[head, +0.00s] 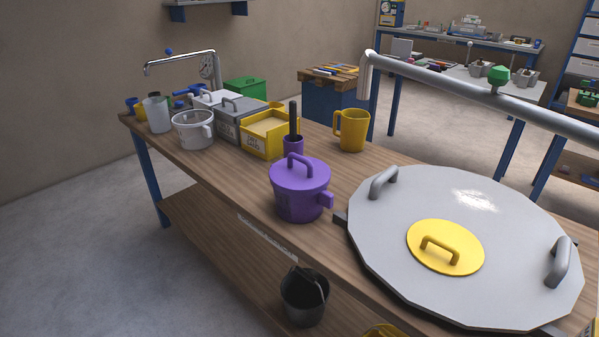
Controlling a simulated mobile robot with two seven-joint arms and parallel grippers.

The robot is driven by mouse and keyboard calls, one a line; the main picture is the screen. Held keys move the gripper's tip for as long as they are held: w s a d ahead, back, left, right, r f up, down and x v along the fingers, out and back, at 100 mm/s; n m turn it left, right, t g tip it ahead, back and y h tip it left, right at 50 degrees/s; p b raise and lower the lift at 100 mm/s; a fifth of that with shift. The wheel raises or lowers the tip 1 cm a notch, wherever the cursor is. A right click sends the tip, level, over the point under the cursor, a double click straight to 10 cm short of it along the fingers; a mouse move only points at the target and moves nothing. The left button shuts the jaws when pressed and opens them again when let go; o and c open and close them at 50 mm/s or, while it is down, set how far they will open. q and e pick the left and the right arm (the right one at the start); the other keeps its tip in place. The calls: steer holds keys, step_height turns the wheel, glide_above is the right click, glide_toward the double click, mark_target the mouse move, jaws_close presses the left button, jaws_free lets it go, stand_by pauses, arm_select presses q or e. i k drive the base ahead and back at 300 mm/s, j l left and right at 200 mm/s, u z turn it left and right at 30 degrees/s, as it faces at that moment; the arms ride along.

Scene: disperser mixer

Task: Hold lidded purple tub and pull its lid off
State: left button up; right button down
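The purple tub (298,207) stands upright on the wooden bench near its front edge. A purple side handle (326,200) sticks out to the right of the tub. Neither of my grippers shows in the head view, and nothing is touching the tub or lid.
A large grey disc cover (380,228) with a yellow hatch (425,238) lies right of the tub. Bare bench (232,173) lies left of the tub.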

mark_target(295, 173)
steer(key=i+j, duration=0.25)
steer(key=j, duration=0.15)
steer(key=i+j, duration=0.2)
steer(key=j, duration=0.15)
steer(key=i+j+z, duration=0.1)
steer(key=i+j, duration=0.15)
steer(key=j, duration=0.15)
steer(key=i+j, duration=0.2)
steer(key=j, duration=0.2)
